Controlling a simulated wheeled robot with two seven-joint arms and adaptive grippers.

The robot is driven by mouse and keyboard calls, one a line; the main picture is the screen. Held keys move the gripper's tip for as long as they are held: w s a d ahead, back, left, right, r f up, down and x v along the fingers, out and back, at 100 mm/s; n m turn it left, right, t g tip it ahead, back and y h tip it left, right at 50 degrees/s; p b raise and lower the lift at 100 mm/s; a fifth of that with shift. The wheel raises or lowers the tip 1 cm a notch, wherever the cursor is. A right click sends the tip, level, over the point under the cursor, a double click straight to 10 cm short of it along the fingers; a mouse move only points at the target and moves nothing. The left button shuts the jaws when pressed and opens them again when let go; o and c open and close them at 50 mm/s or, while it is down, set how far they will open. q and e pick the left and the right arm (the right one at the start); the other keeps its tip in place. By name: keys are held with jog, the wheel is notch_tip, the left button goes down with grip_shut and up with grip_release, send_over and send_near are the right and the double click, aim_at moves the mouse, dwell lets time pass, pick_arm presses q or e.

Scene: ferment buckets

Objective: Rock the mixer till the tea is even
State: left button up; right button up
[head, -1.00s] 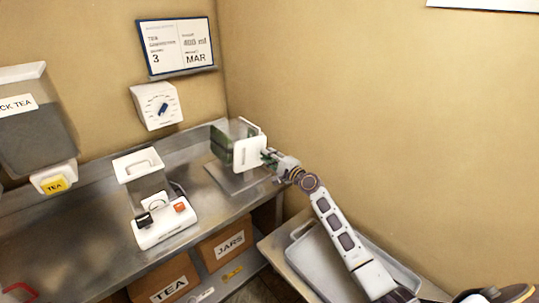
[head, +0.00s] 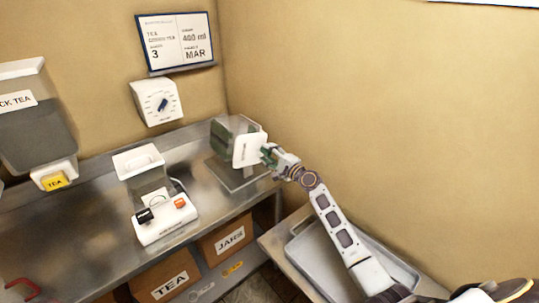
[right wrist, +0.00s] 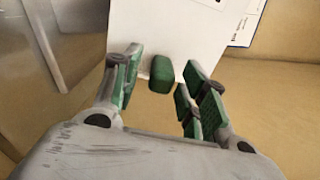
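The mixer is a clear box with dark green contents (head: 222,138) and a white end panel (head: 246,151), on a metal stand (head: 240,180) at the right end of the counter. The panel looks tilted in the head view. My right gripper (head: 268,158) is at this panel. In the right wrist view the white panel (right wrist: 185,35) fills the top middle, with a green knob (right wrist: 161,74) on it. The green-padded fingers of my right gripper (right wrist: 160,90) stand apart on either side of the knob, with gaps showing. Whether the tea is even cannot be told. My left gripper is not in view.
A white machine (head: 165,220) with a clear jar stands mid-counter. A tea dispenser (head: 40,130) is at left. A dial (head: 157,102) and a sign (head: 177,42) hang on the wall. Boxes marked tea (head: 168,279) and jars (head: 229,240) sit below. A grey tray (head: 310,250) is under my right arm.

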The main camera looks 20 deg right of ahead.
jog(key=shift+s, duration=0.1)
jog(key=v, duration=1.1)
jog(key=shift+s+d, duration=0.15)
jog(key=shift+s, duration=0.25)
dwell(0.4)
dwell(0.4)
